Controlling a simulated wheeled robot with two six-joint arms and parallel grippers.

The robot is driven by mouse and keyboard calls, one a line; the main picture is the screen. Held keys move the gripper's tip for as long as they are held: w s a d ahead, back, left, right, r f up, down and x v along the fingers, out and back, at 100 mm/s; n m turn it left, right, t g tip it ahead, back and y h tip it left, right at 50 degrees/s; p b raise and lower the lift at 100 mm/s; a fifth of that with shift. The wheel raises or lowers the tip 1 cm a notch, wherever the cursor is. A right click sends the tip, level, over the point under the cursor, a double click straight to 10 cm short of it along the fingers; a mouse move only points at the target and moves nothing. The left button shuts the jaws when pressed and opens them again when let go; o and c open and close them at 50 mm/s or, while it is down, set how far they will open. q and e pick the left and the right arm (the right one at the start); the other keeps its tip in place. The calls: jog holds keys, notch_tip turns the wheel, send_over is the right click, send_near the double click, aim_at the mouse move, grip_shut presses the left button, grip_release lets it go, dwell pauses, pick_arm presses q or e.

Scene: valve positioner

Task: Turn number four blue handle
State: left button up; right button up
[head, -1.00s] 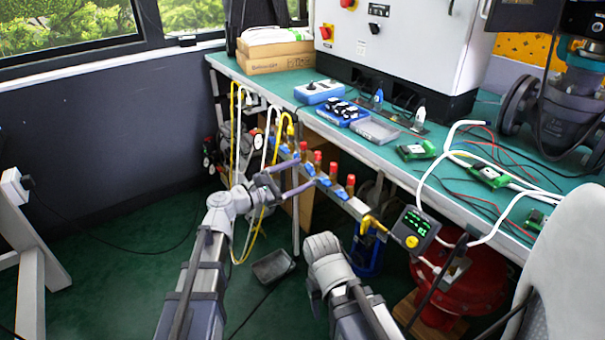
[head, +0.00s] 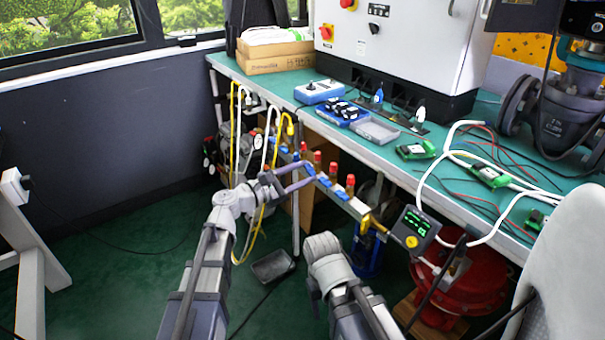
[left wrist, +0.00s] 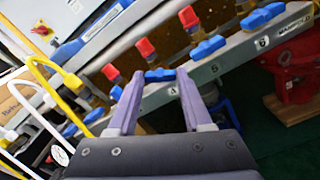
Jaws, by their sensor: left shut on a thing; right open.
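A grey metal manifold bar (head: 349,203) along the bench front carries a row of blue handles and red-capped fittings. The number four blue handle (left wrist: 160,75) sits above the label 4 on the bar. In the left wrist view, it lies between the two purple fingertips of my left gripper (left wrist: 160,78), which is shut on it. In the head view, my left gripper (head: 312,171) reaches the bar from the left. My right gripper's wrist (head: 322,246) is low in the middle, apart from the bar; its fingers are hidden.
Yellow and white hoses (head: 236,150) hang at the left. The green bench top (head: 470,185) holds cables and small boards. A black tray (head: 273,266) lies on the floor.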

pick_arm(q)
grip_shut()
jog(key=shift+m, duration=0.3)
jog(key=m, duration=1.1)
jog(key=shift+s+f+m, duration=0.1)
jog(key=shift+m, duration=0.2)
dwell(0.4)
jog(key=o, duration=1)
grip_release()
